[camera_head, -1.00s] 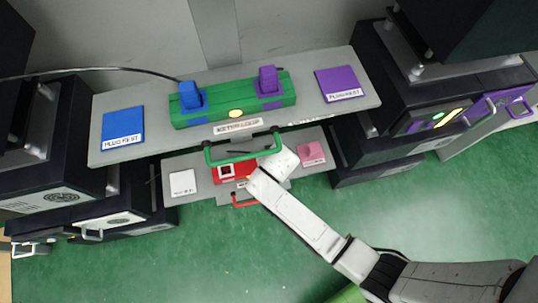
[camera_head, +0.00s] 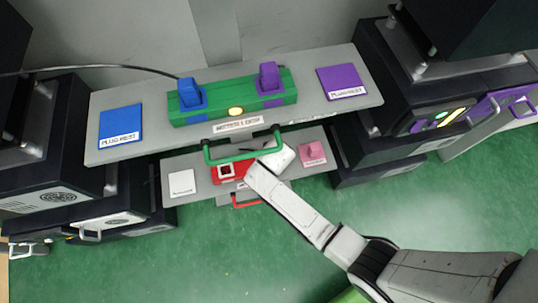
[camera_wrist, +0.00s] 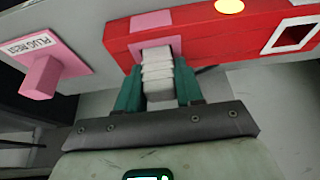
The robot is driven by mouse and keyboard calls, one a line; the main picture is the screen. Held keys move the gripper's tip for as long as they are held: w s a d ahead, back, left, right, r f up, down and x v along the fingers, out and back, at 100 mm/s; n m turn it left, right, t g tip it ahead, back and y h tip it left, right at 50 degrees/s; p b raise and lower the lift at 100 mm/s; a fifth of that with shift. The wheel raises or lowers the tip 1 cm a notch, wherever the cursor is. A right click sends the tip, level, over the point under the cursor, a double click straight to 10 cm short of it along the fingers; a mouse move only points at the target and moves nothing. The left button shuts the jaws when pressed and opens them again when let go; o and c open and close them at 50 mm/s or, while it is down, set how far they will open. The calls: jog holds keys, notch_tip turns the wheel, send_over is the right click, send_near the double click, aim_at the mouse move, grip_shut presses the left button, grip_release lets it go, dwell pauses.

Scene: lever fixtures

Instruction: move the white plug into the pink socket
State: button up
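The white plug (camera_wrist: 158,75) is a ribbed white block between the teal fingers of my gripper (camera_wrist: 160,92) in the wrist view. My gripper is shut on it. The plug's far end meets the pink socket (camera_wrist: 151,20) on the red block (camera_wrist: 205,37); how deep it sits cannot be told. In the head view my white wrist (camera_head: 277,158) covers the plug, the fingers and the pink socket. The red block (camera_head: 232,176) is partly visible there. The white-framed socket (camera_wrist: 292,35) at its other end is empty and dark.
A pink plug (camera_wrist: 41,75) stands on its pink rest pad, left of the gripper in the wrist view. A white rest pad (camera_head: 182,183) is bare. A green handle (camera_head: 243,153) and a green block (camera_head: 233,98) with blue and purple plugs are on the upper shelf.

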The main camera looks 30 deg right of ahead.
jog(key=o, duration=0.4)
jog(key=d+p+v, duration=0.1)
jog(key=p+v, duration=0.1)
jog(key=v, duration=0.6)
jog(key=s+d+r+n+g, duration=0.1)
jog(key=s+d+r, duration=0.1)
jog(key=s, duration=0.4)
jog(key=s+d+r+n+g, duration=0.1)
jog(key=s+d+r, duration=0.2)
jog(key=s+r, duration=0.2)
jog(key=s+d+r+n+g+y, duration=0.1)
jog(key=s+r, duration=0.3)
jog(key=s, duration=0.5)
jog(key=shift+s+d, duration=0.15)
jog(key=shift+d, duration=0.75)
